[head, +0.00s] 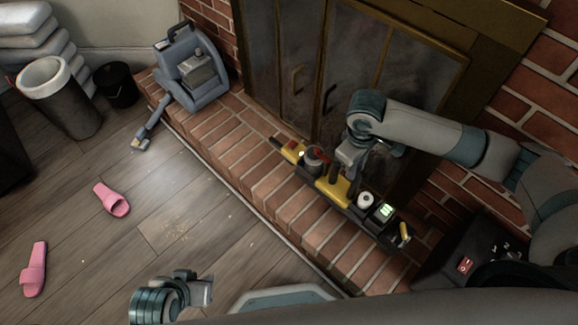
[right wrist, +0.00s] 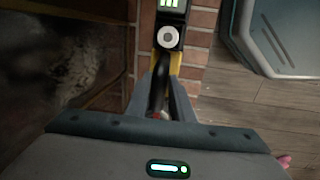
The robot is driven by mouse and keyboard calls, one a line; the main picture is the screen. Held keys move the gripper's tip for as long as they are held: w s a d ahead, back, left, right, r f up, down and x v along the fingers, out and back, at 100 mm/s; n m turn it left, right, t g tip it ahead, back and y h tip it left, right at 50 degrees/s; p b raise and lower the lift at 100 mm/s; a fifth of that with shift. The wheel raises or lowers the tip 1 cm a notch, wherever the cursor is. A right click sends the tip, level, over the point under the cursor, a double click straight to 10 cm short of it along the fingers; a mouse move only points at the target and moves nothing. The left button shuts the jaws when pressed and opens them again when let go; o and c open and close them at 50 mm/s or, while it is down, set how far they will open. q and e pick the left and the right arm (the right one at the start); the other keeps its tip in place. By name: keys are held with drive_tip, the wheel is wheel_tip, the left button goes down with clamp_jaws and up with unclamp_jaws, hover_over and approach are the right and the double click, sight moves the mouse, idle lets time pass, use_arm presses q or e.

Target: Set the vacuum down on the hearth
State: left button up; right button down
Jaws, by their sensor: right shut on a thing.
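The vacuum (head: 333,191), long, yellow and black with a small green-lit screen, lies level along the brick hearth (head: 240,149), in front of the fireplace doors. I cannot tell whether its underside touches the bricks. My right gripper (head: 348,172) is above its middle, shut on its dark handle. In the right wrist view the fingers of my right gripper (right wrist: 166,92) flank the handle, and the screen end of the vacuum (right wrist: 169,38) points away. My left gripper (head: 207,289) is low over the floor, apart from the hearth and empty; its fingertips are unclear.
A blue-grey machine (head: 190,72) with a hose nozzle stands at the hearth's far left end. A black box with a red switch (head: 466,264) stands at the near right end. Pink slippers (head: 111,199), a bin (head: 62,98) and a black bucket (head: 117,86) are on the floor.

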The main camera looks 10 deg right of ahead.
sight(317, 160)
drive_tip(key=shift+w+d+f, duration=0.1)
drive_tip(key=shift+d, duration=0.1)
use_arm(q)
drive_tip(key=shift+w+r, duration=0.1)
drive_tip(key=shift+w, duration=0.2)
drive_tip(key=shift+s, duration=0.45)
drive_tip(key=shift+f, duration=0.2)
